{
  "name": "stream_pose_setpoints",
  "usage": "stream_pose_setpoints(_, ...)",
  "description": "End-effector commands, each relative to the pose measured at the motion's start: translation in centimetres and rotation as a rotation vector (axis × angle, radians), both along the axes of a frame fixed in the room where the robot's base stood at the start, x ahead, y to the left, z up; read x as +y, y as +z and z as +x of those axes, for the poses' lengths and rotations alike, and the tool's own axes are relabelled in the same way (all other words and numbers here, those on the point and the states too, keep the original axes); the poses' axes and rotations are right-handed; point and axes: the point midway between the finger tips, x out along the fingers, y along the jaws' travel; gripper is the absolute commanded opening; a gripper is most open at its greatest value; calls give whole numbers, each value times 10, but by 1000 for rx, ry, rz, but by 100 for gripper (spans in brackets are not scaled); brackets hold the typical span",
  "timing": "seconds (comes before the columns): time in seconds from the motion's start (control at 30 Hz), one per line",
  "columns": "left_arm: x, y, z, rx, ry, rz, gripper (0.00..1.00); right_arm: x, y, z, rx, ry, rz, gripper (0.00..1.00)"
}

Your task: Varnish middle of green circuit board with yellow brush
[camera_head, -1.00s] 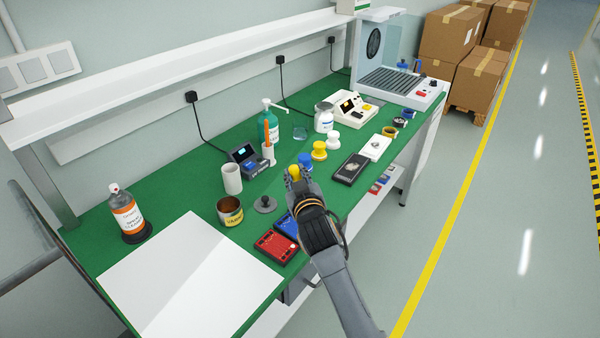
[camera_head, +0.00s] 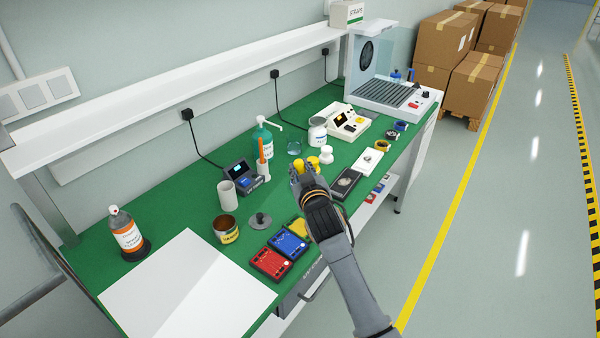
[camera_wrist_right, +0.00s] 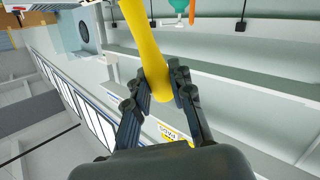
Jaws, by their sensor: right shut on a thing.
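My right gripper (camera_head: 303,177) is over the front of the green bench, shut on a yellow handle (camera_wrist_right: 147,45). The handle runs up between its fingers (camera_wrist_right: 153,92) and out of the wrist view's top edge, so its far end is hidden. In the head view two yellow tops (camera_head: 312,163) show at the fingertips; I cannot tell which is the held brush. A red board (camera_head: 270,263), a blue board (camera_head: 289,243) and a partly hidden yellow one (camera_head: 299,227) lie near the front edge. I cannot make out a green circuit board. My left gripper is out of view.
A white mat (camera_head: 185,285) covers the left front. An open can (camera_head: 227,229), a grey disc with a knob (camera_head: 260,221), a white cup (camera_head: 228,195) and a green pump bottle (camera_head: 262,142) stand behind the boards. A black device (camera_head: 347,183) lies right of the gripper.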

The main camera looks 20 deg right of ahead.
Motion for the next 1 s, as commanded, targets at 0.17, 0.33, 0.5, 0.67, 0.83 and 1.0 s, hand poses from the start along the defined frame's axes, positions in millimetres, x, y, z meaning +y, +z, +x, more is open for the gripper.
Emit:
stream_pose_setpoints(0.17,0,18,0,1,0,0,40,-3,20,4,0,-1,-1,0)
stream_pose_setpoints(0.33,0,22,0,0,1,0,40,-4,25,6,-1,0,0,0)
stream_pose_setpoints(0.5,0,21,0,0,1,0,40,-4,24,6,-1,0,0,0)
stream_pose_setpoints(0.67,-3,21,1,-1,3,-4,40,-4,24,6,-1,0,0,0)
stream_pose_setpoints(0.83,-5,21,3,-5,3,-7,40,-4,24,6,-1,0,0,0)
stream_pose_setpoints(1.0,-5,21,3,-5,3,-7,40,-4,24,6,-1,0,0,0)
